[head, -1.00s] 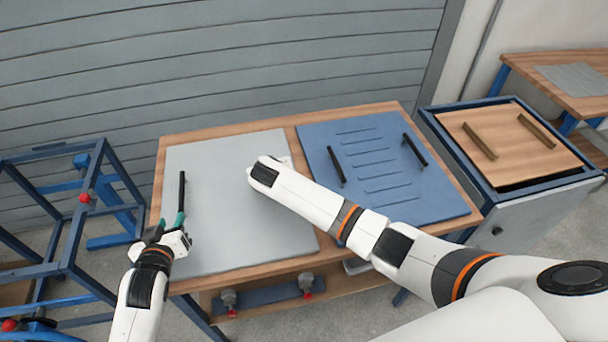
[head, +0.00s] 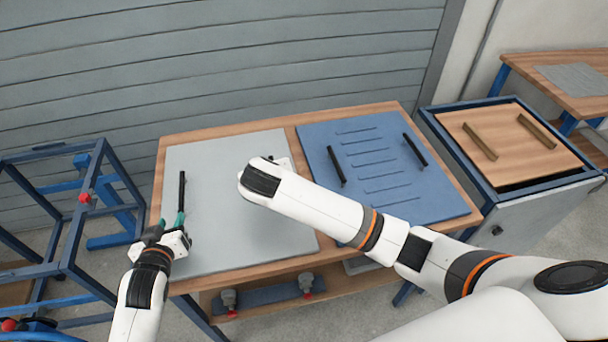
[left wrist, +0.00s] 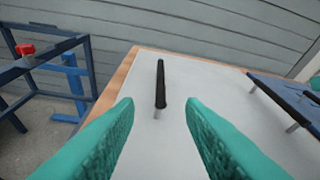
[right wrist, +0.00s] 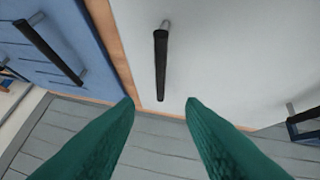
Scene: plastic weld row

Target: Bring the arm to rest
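My left gripper (head: 173,220) has teal fingers and is over the left edge of a light grey panel (head: 205,245). In the left wrist view its fingers (left wrist: 160,110) are apart, with a black bar handle (left wrist: 160,85) seen beyond the gap; I cannot tell if they touch it. My right arm reaches across the grey panel in the head view and hides its own fingers. In the right wrist view the right gripper (right wrist: 160,108) is open and empty, with the panel's second black handle (right wrist: 160,65) ahead of the gap.
A blue ribbed panel (head: 385,185) with two black handles lies on the same wooden table (head: 450,215). A blue-framed cart (head: 455,135) with a wooden lid stands right. A blue frame (head: 75,240) stands left. A slatted grey wall (head: 220,65) is behind.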

